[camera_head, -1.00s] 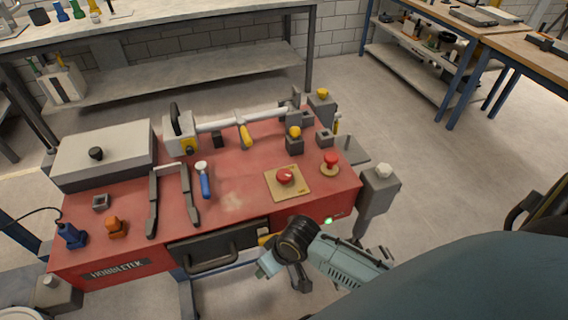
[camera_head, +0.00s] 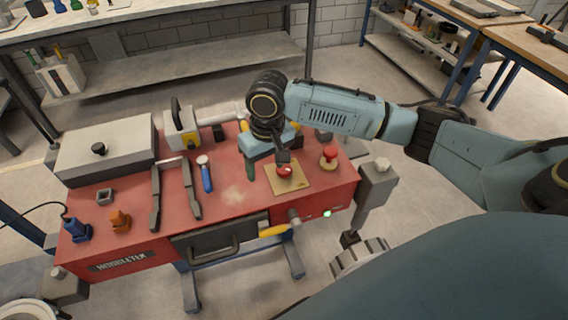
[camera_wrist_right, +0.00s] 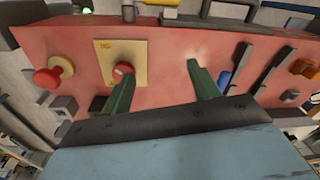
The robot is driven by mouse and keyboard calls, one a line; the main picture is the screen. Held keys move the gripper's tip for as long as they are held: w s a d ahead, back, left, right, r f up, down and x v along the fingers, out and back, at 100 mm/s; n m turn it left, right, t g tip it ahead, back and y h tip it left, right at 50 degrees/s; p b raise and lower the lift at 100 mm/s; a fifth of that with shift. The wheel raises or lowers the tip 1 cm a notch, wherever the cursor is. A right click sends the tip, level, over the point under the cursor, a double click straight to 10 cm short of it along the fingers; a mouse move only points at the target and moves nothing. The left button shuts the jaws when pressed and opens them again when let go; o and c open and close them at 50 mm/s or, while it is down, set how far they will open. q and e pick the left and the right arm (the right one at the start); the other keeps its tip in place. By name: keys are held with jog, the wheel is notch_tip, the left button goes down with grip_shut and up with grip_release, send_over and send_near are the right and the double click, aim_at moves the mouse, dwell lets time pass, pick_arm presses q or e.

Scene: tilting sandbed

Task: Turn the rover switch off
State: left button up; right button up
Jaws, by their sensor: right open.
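A red knob (camera_head: 285,170) sits on a square tan plate (camera_head: 300,186) on the red top of the rover. I take it for the rover switch, but cannot read its marks. My right gripper (camera_head: 267,167) is open and empty above the red top, its fingers pointing down. One finger is at the knob, the other is over bare red surface to its left. In the right wrist view, the left finger of the gripper (camera_wrist_right: 160,76) overlaps the edge of the knob (camera_wrist_right: 123,69); I cannot tell whether they touch. My left gripper is out of view.
A red mushroom button (camera_head: 329,154) stands right of the plate. A green light (camera_head: 327,213) glows on the front face, near a yellow-handled lever (camera_head: 274,231). A blue-handled tool (camera_head: 206,176) and a grey box (camera_head: 105,150) are to the left.

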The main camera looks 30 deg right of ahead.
aim_at(284, 168)
jog(key=w+d+r+m, duration=0.3)
jog(key=d+r, duration=0.2)
jog(key=d, duration=0.2)
jog(key=shift+h, duration=0.3)
notch_tip(284, 168, down, 13)
jog(key=shift+w+r+b, duration=0.1)
jog(key=shift+b, duration=0.55)
